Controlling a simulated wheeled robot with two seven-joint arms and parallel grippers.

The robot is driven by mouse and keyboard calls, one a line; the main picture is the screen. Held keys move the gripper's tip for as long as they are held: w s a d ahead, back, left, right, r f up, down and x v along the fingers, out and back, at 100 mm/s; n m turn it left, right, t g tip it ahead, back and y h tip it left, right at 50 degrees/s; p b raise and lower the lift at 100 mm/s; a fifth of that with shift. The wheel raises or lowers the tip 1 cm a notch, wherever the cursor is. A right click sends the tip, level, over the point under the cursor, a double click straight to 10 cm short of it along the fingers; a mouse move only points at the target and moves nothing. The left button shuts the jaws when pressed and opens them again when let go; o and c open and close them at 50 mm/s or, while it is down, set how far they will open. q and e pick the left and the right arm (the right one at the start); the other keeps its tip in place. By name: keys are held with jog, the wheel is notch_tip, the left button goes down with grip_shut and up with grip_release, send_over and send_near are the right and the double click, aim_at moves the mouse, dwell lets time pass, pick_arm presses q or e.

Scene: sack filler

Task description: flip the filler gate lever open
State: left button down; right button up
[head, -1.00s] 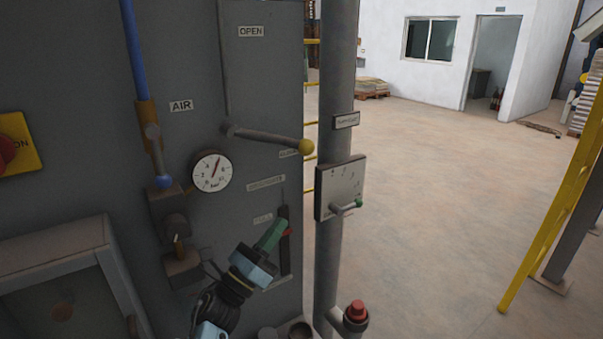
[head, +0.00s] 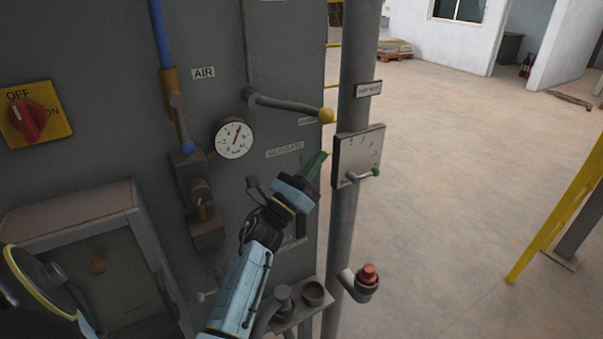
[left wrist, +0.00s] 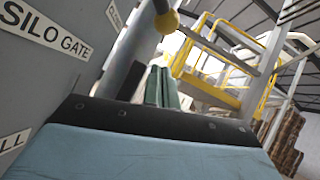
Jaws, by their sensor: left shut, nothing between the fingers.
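The gate lever (head: 285,103) is a dark bar on the grey panel, lying nearly level and sloping slightly down from its pivot at left to a yellow ball knob (head: 327,115) at right. A small label, hard to read, sits beside the knob. My left gripper (head: 317,166) has its green fingers shut and empty, pointing up just below the knob, with a gap between. In the left wrist view the knob (left wrist: 167,22) is above the fingers (left wrist: 162,88). My right gripper is not in view.
A "SILO GATE" label (head: 285,150), a pressure gauge (head: 234,138) and a blue-ended air lever (head: 183,130) are on the panel. A grey post (head: 345,220) with a dial box (head: 359,155) stands close right of my gripper. A red button (head: 368,274) is lower. Open floor lies to the right.

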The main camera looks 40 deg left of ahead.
pick_arm(q)
jog(key=shift+w+a+r+p, duration=0.1)
jog(key=shift+w+r+p, duration=0.3)
jog(key=shift+r, duration=0.35)
jog(key=shift+w+a+r+p, duration=0.1)
jog(key=shift+w+r+p, duration=0.2)
jog(key=shift+r, duration=0.4)
jog(key=shift+w+a+r+p, duration=0.1)
jog(key=shift+w+r+p, duration=0.3)
jog(key=shift+r, duration=0.35)
jog(key=shift+s, duration=0.1)
